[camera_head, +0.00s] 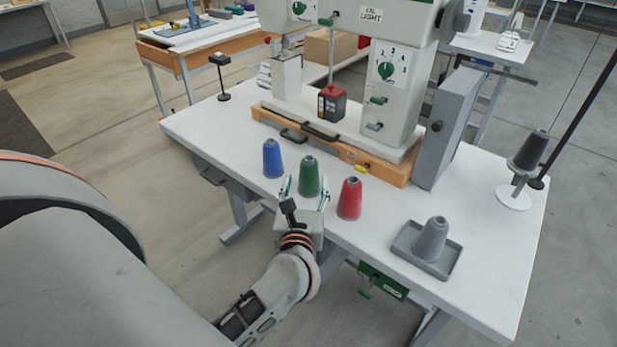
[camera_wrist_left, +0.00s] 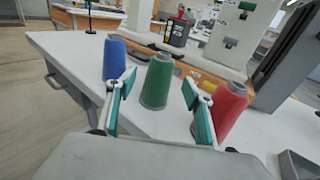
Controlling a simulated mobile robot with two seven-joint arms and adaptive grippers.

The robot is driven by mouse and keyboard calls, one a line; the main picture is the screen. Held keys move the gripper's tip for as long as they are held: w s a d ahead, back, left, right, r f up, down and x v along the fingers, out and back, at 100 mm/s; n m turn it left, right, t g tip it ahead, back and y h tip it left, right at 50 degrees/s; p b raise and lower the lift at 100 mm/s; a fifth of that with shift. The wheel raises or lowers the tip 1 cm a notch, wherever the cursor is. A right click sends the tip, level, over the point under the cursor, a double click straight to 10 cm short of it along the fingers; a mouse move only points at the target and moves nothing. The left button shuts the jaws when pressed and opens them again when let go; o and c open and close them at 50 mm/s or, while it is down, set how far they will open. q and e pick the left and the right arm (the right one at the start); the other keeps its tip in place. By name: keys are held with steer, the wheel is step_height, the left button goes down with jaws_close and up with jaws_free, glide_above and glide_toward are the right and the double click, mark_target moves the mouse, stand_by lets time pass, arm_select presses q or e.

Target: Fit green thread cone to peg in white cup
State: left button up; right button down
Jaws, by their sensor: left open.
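The green thread cone (camera_head: 308,176) stands upright on the white table, between a blue cone and a red cone. My left gripper (camera_head: 305,191) is open at the table's front edge, with its fingers to either side of the green cone's near side. In the left wrist view the green cone (camera_wrist_left: 157,82) stands between and beyond the open teal-padded fingers (camera_wrist_left: 158,92), with gaps on both sides. A white round stand (camera_head: 513,198) at the table's right carries a tilted dark grey cone. I cannot make out a separate white cup or a bare peg. My right gripper is not in view.
The blue cone (camera_head: 272,158) and red cone (camera_head: 349,198) stand close beside the fingers. A grey tray (camera_head: 405,262) holds a grey cone (camera_head: 430,238). The press (camera_head: 400,95) on its wooden base (camera_head: 345,150) rises behind the cones. White table is clear between tray and stand.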

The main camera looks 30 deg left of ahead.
mark_target(308, 174)
arm_select(q)
steer(key=x, duration=0.7)
steer(key=shift+w+f, duration=0.2)
steer(key=shift+w, duration=0.1)
steer(key=shift+c, duration=0.4)
steer(key=c, duration=1.2)
